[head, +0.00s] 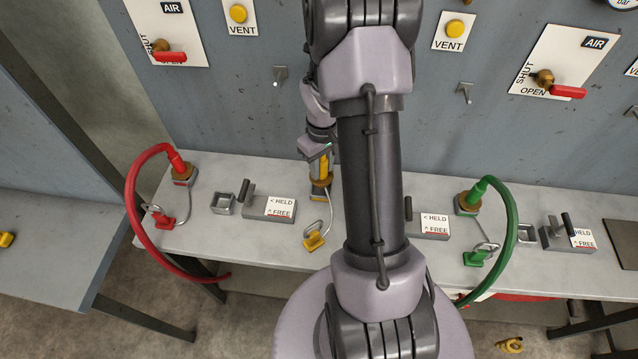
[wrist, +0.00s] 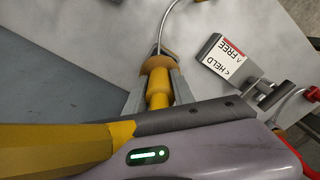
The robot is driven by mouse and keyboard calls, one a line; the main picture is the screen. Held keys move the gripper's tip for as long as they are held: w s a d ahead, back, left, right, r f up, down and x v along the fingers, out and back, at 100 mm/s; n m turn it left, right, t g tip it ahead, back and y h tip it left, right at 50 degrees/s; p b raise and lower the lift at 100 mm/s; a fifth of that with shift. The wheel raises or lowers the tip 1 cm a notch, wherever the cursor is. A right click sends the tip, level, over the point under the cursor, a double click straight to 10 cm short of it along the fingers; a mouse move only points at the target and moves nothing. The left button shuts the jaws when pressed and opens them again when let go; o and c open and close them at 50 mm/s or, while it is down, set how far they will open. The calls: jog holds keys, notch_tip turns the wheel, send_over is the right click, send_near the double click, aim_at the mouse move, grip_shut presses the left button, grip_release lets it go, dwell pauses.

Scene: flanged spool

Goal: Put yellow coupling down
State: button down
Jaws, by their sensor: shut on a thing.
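The yellow coupling (head: 323,168) stands near upright at the back of the bench, left of my arm. My gripper (head: 319,153) is shut on it from above. In the wrist view the yellow coupling (wrist: 158,89) shows between the two grey fingers of my gripper (wrist: 156,94). Its end meets a brass collar (wrist: 155,65) on a small block; I cannot tell whether it is fully seated. A wire runs from there to a yellow clip-like piece (head: 314,241) on the bench. A thick yellow length (wrist: 55,148) crosses the wrist view's lower left.
A red coupling (head: 178,163) with a red hose stands left, a green one (head: 478,190) with a green hose right. Levered blocks with HELD/FREE labels (head: 280,207) and a square holder (head: 222,204) sit between. The wall behind carries a hook (head: 280,75).

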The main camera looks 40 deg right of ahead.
aim_at(321, 177)
notch_tip(321, 177, down, 4)
jog(key=shift+f+b, duration=0.15)
jog(key=shift+b, duration=0.4)
jog(key=shift+f, duration=0.2)
jog(key=c, duration=1.1)
grip_release()
jog(key=shift+r, duration=0.1)
